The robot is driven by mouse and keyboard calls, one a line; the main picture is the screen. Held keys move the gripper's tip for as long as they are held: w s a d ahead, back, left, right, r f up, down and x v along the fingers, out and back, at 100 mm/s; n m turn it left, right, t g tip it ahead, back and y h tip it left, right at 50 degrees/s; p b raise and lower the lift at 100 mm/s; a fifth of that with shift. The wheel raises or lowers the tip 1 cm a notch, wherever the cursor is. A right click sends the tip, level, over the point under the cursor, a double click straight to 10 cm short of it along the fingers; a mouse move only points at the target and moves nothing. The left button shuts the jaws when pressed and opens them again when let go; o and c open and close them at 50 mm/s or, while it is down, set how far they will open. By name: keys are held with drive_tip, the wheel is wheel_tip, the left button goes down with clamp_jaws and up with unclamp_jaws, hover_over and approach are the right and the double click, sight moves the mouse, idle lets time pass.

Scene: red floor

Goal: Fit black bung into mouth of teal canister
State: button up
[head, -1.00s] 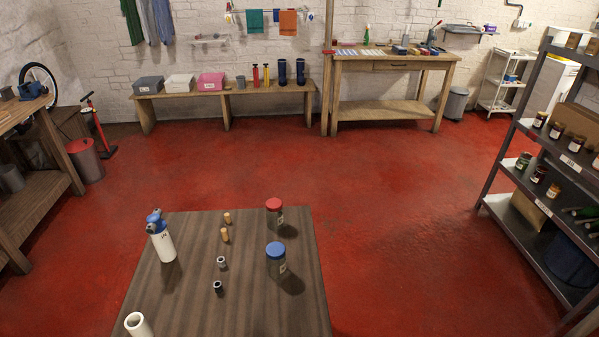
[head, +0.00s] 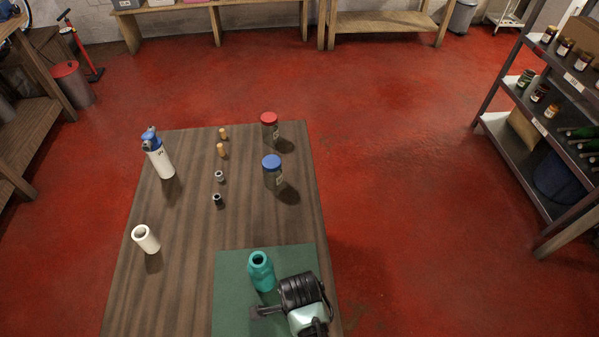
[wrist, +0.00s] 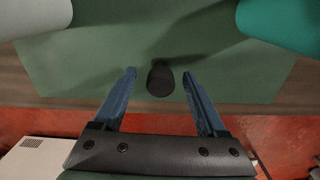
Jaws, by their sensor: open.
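The teal canister (head: 262,272) stands upright on a green mat (head: 232,300) at the near part of the table, its dark round mouth open at the top. Part of it shows at the upper right of the wrist view (wrist: 287,22). The black bung (wrist: 160,82) is on the green mat in the wrist view, in line with the gap between my fingers; whether they are level with it I cannot tell. My gripper (wrist: 159,73) is open, with one blue finger to each side of the bung and clear space between. In the head view my arm hides the bung.
A pale grey object (wrist: 35,15), partly seen, is at the wrist view's upper left. On the table stand a white cup (head: 146,240), a white bottle (head: 158,160), a blue-lidded jar (head: 272,172), a red-lidded jar (head: 270,130) and several small stoppers. Red floor is clear around the table.

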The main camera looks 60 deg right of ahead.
drive_tip(key=shift+f, duration=0.6)
clamp_jaws()
drive_tip(key=shift+r, duration=0.1)
